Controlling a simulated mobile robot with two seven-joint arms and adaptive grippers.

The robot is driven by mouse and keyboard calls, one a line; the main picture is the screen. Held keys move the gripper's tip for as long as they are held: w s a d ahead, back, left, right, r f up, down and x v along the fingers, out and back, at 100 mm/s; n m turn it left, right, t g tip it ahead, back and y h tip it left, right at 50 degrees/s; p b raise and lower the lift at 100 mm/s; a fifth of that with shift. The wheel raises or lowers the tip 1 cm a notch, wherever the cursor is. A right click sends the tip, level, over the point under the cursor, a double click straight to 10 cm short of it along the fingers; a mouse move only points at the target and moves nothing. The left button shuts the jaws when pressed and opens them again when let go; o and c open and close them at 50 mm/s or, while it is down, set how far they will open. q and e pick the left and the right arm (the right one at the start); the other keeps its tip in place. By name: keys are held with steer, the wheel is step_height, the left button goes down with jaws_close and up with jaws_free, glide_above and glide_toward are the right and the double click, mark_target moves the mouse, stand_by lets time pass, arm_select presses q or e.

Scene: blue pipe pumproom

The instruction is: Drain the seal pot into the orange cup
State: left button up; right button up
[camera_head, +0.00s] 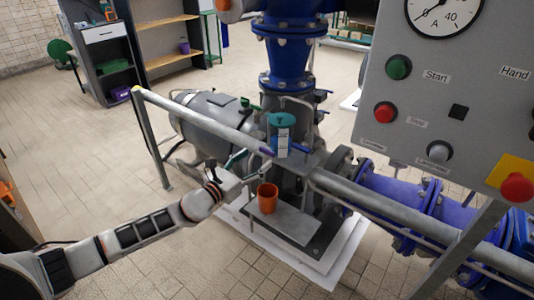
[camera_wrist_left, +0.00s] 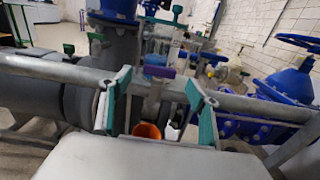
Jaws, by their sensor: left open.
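The orange cup (camera_head: 267,198) stands upright on a grey plate at the pump's base. It also shows in the left wrist view (camera_wrist_left: 148,130), low between my fingers. Above it is a small pot with a teal top (camera_head: 283,135), which looks like the seal pot. A purple handle (camera_wrist_left: 160,72) shows in the left wrist view near the pot's lower end. My left gripper (camera_head: 248,172) is open and empty, just left of and above the cup. Its teal fingers spread either side of the handle and cup in the left wrist view (camera_wrist_left: 158,85), apart from both. My right gripper is not seen.
A grey guard rail (camera_head: 200,121) crosses in front of the pump, close to my left gripper. A control panel (camera_head: 440,100) fills the right side. Blue pipes (camera_head: 395,200) lie right of the pump. The tiled floor at left is clear.

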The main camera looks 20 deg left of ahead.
mark_target(266, 152)
arm_select(q)
steer(key=b+x, duration=0.1)
steer(key=x, duration=0.6)
steer(key=shift+f, duration=0.1)
steer(key=c, duration=1.1)
